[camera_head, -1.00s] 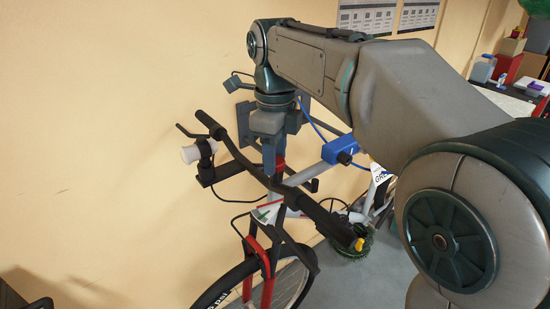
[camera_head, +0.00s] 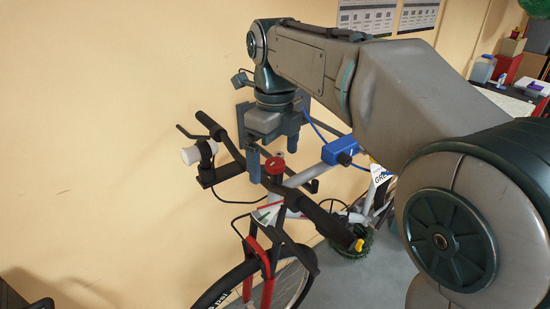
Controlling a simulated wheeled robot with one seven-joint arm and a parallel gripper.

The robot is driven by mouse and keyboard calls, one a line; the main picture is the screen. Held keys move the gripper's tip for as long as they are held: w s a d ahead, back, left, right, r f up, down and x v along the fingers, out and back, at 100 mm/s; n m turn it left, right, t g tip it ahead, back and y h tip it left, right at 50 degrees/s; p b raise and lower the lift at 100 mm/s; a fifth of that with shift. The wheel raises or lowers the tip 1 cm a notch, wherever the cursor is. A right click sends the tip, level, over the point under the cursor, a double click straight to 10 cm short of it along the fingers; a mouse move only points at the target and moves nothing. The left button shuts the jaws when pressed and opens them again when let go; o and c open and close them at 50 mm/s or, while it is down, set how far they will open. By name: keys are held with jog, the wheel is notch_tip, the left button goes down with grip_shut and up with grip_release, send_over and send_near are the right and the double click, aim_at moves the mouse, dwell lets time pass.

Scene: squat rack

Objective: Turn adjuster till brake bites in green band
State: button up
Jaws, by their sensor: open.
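A bicycle is held up near the wall, its dark handlebar (camera_head: 240,155) running across the middle of the view. A red knob (camera_head: 275,167) with a small grey top sits just behind the bar; I take it for the adjuster. My gripper (camera_head: 273,163) points down above the knob, its two blue-grey fingers spread apart, one left and one right of it in the picture. Whether a finger touches it I cannot tell. A small white gauge plate (camera_head: 266,213) with green and red marks lies below the bar. Its reading is too small to tell.
A blue box (camera_head: 339,148) with a black knob is on the frame to the right, with a blue cable. A white cylinder (camera_head: 190,155) is at the bar's left end. The front wheel (camera_head: 225,287) is below. A cluttered worktop (camera_head: 512,100) stands far right.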

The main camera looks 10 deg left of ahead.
aim_at(275, 162)
notch_tip(275, 162, up, 7)
jog(key=p, duration=0.6)
jog(key=shift+f, duration=0.1)
jog(key=shift+f, duration=0.1)
jog(key=s+d+f+n+t+b, duration=0.1)
jog(key=s+d+f+n, duration=0.3)
jog(key=d+n, duration=0.3)
jog(key=s+d+f+n+t+b, duration=0.1)
jog(key=s+d+f+n, duration=0.3)
jog(key=d, duration=0.6)
jog(key=s+d+f+n+t+b, duration=0.1)
jog(key=s+d+f+n, duration=0.4)
jog(key=n, duration=0.5)
jog(key=d+f+b, duration=0.1)
jog(key=d+f, duration=0.1)
jog(key=d, duration=0.1)
jog(key=shift+d+n+t, duration=0.15)
jog(key=shift+n+t, duration=0.25)
jog(key=shift+s+d+f+n, duration=0.3)
jog(key=shift+s+f+n, duration=0.1)
jog(key=shift+f+n, duration=0.15)
jog(key=shift+c, duration=0.3)
